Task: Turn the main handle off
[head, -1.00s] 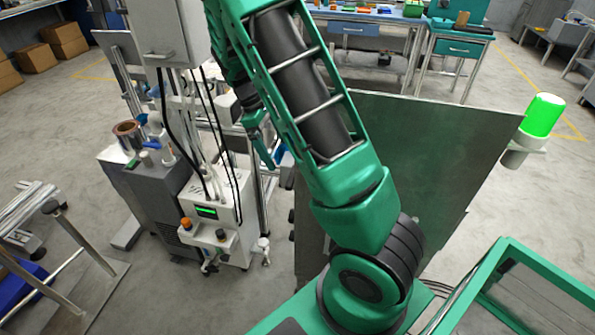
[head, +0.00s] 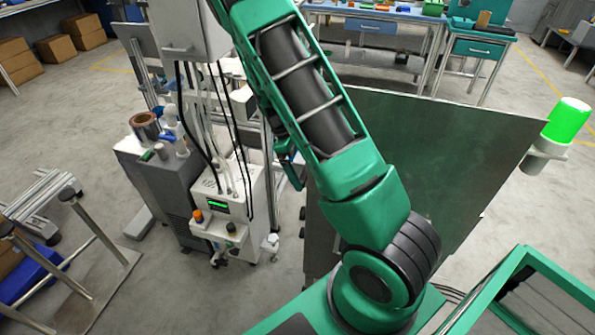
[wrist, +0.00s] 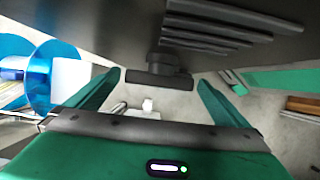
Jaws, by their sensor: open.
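A dark T-shaped handle (wrist: 158,75) shows in the wrist view, standing out from a dark panel with raised ribs. I take it to be the main handle. My gripper (wrist: 157,82) is open, with one green finger on each side of the handle. In the head view my arm crosses the middle, and I cannot make out the handle there.
A grey cabinet (head: 178,28) hangs at the upper left above a white machine (head: 232,205) with cables. A large dark panel (head: 440,170) stands right of my arm, with a lit green beacon (head: 568,118) beside it. A blue reel (wrist: 42,75) is left in the wrist view.

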